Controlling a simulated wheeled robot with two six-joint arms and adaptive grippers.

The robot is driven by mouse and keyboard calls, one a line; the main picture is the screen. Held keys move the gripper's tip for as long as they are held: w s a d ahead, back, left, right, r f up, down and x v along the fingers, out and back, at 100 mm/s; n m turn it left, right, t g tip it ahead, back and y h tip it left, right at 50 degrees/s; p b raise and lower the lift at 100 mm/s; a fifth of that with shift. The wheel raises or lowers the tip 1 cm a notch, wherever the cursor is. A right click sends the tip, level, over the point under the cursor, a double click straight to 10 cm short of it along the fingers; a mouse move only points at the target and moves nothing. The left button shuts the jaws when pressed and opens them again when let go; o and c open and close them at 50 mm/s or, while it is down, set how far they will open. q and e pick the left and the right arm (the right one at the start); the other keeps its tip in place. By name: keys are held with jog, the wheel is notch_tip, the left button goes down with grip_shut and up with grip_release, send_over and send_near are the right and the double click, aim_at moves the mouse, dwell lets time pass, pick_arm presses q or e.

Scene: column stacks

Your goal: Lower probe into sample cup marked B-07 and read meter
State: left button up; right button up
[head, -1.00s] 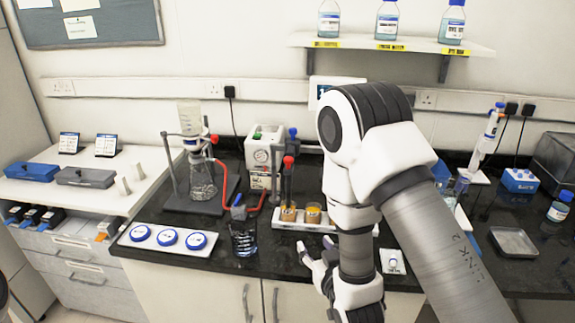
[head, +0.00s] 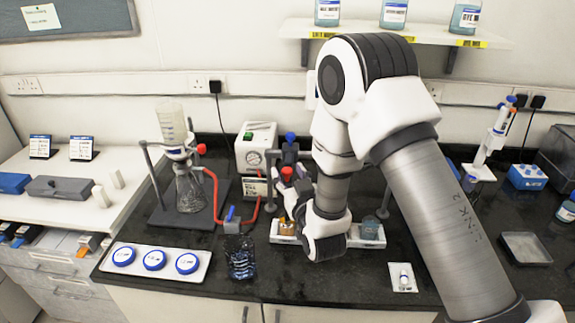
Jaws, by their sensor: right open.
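A probe with a red top (head: 287,173) stands upright over a white rack (head: 284,240) on the dark bench. An amber sample cup (head: 287,227) sits in the rack below it; I cannot read any cup marking. My right gripper (head: 291,194) is open beside the probe, just below its red top; I cannot tell whether it touches. My right arm hides the rack's middle and other cups. A white-framed panel on the wall (head: 311,88), possibly the meter, is mostly hidden behind my arm. My left gripper is not in view.
A filter flask (head: 188,190) on a stand and a white pump box (head: 256,148) stand left of the rack. A small white pad (head: 404,280) lies right.

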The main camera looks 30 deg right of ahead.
jog(key=shift+w+d+f, duration=0.1)
jog(key=shift+w+f, duration=0.1)
jog(key=shift+w, duration=0.3)
jog(key=shift+w+d+f, duration=0.1)
jog(key=shift+w+f, duration=0.05)
jog(key=shift+w, duration=0.35)
jog(key=shift+s+a+r, duration=0.15)
jog(key=shift+s+r, duration=0.15)
jog(key=shift+s, duration=0.05)
jog(key=shift+c, duration=0.7)
jog(key=shift+s, duration=0.15)
grip_shut()
notch_tip(320, 180, up, 6)
jog(key=shift+r+p, duration=0.1)
jog(key=shift+p, duration=0.9)
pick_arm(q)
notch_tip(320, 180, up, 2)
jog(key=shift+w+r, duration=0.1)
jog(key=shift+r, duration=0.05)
pick_arm(e)
jog(key=shift+r, duration=0.15)
